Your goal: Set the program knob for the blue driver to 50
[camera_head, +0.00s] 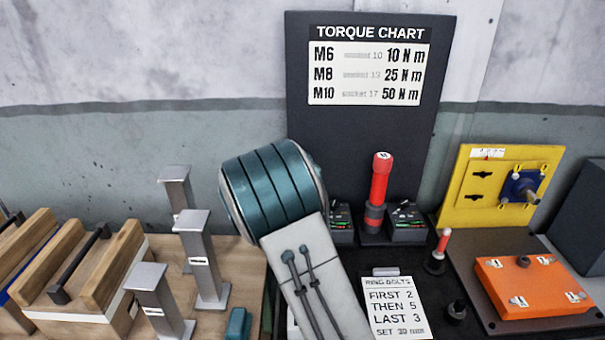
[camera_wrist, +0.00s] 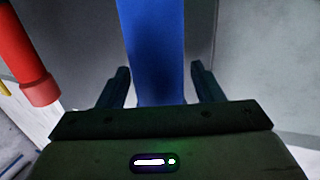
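In the wrist view a tall blue cylinder (camera_wrist: 152,50), which looks like the blue driver, stands between the two fingers of my gripper (camera_wrist: 160,85). The fingers are apart, with a gap visible on the right side; contact on the left cannot be told. In the head view my arm hides the gripper and the blue driver. A dark control box (camera_head: 342,232) with green lights is partly hidden beside my arm. A similar box (camera_head: 408,225) stands right of the red driver (camera_head: 380,185), which is upright and also shows in the wrist view (camera_wrist: 30,60). Knob settings are too small to read.
A torque chart (camera_head: 368,60) stands on a dark board behind. A ring bolts card (camera_head: 396,307) lies in front. A yellow panel (camera_head: 480,205) and an orange block (camera_head: 530,285) are at right. Grey posts (camera_head: 205,260) and wooden blocks (camera_head: 90,275) are at left.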

